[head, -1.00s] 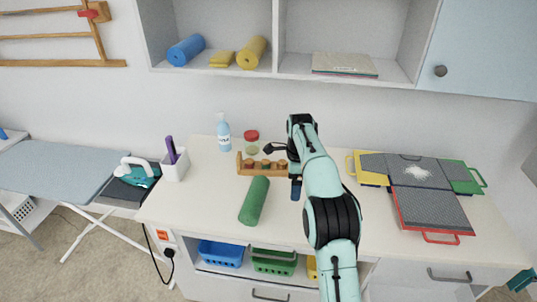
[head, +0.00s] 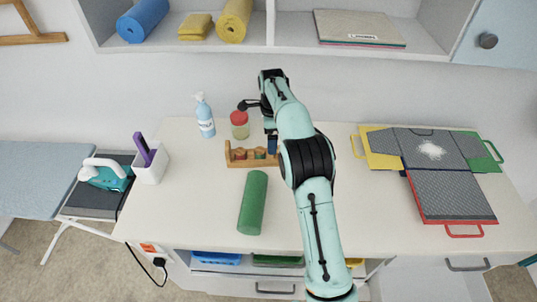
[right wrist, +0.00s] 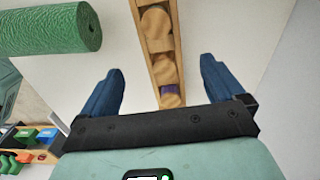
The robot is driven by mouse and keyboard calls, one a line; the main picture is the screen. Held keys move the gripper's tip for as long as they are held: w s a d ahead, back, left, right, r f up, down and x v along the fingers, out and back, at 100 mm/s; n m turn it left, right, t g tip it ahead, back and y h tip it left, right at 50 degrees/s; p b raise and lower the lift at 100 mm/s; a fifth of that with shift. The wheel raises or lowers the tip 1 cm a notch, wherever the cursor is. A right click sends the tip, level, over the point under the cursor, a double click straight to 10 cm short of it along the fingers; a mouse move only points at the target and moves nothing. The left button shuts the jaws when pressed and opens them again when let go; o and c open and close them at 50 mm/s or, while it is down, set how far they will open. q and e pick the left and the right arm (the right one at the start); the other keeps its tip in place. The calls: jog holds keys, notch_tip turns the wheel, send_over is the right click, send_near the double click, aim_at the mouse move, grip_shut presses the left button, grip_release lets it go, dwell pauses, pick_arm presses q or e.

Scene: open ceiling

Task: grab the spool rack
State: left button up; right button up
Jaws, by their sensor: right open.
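The spool rack (head: 238,163) is a narrow wooden rack with several spools, lying left to right on the white table. Its right part is partly hidden by my arm in the head view. In the right wrist view the rack (right wrist: 176,62) runs lengthwise between the two blue fingers, with tan and purple spools in it. My right gripper (head: 266,128) is open and empty at the rack's right end. In the right wrist view the gripper (right wrist: 160,88) has its fingers spread on either side of the rack, with visible gaps. My left gripper is not in view.
A green roll (head: 253,203) lies just in front of the rack. A red-lidded jar (head: 240,126) and a spray bottle (head: 205,117) stand behind it. A purple-handled item sits in a white cup (head: 150,165) at left. Coloured boards (head: 450,195) lie at right.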

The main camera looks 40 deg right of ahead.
notch_tip(320, 180, down, 4)
jog(key=shift+s+b, duration=0.15)
jog(key=shift+b, duration=0.15)
jog(key=shift+f, duration=0.35)
jog(key=f, duration=0.4)
jog(key=shift+w+a+f+b, duration=0.1)
jog(key=shift+w+f+b, duration=0.2)
jog(key=shift+w+f, duration=0.05)
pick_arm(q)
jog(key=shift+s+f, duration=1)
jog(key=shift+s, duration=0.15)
pick_arm(e)
jog(key=shift+c, duration=0.4)
